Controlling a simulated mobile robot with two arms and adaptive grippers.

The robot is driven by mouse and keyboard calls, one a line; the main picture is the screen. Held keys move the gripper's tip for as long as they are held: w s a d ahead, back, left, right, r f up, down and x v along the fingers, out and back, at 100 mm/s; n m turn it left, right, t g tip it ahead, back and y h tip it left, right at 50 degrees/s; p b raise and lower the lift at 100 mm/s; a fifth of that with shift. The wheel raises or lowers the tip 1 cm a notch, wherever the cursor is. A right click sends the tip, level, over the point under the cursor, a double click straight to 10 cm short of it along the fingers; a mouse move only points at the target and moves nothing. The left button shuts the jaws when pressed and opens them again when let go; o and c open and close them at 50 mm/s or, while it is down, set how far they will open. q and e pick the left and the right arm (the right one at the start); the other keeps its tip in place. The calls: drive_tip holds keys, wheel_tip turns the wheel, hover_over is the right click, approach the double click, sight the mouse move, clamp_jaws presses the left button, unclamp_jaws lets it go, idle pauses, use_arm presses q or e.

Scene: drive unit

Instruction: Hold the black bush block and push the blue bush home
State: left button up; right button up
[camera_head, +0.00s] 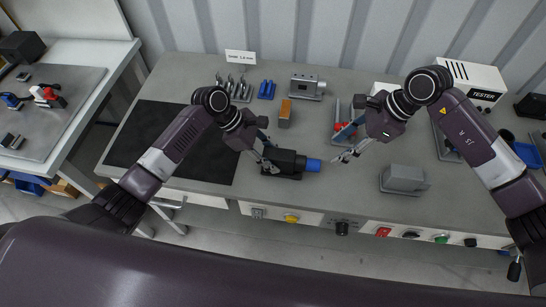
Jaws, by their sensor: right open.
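The black bush block (288,162) sits on the grey bench near the middle of the head view. The blue bush (313,165) sticks out of its right end. My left gripper (271,168) is at the block's left end, with its fingers close against it. Whether the fingers are closed on the block cannot be told, as they are small and partly overlap it. My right gripper (346,156) is open and empty, to the right of the blue bush and apart from it, with its fingers pointing down and left.
A grey block (404,178) stands at the right front. An orange block (285,113), a grey vise-like device (307,87) and a tool rack (235,88) stand behind. A red-and-blue tray (343,128) lies behind my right gripper. A black mat (150,140) covers the left; the tester (474,84) is at back right.

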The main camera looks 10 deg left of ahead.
use_arm(q)
drive_tip(key=o, duration=0.4)
drive_tip(key=v, duration=1.2)
drive_tip(key=shift+a, duration=0.1)
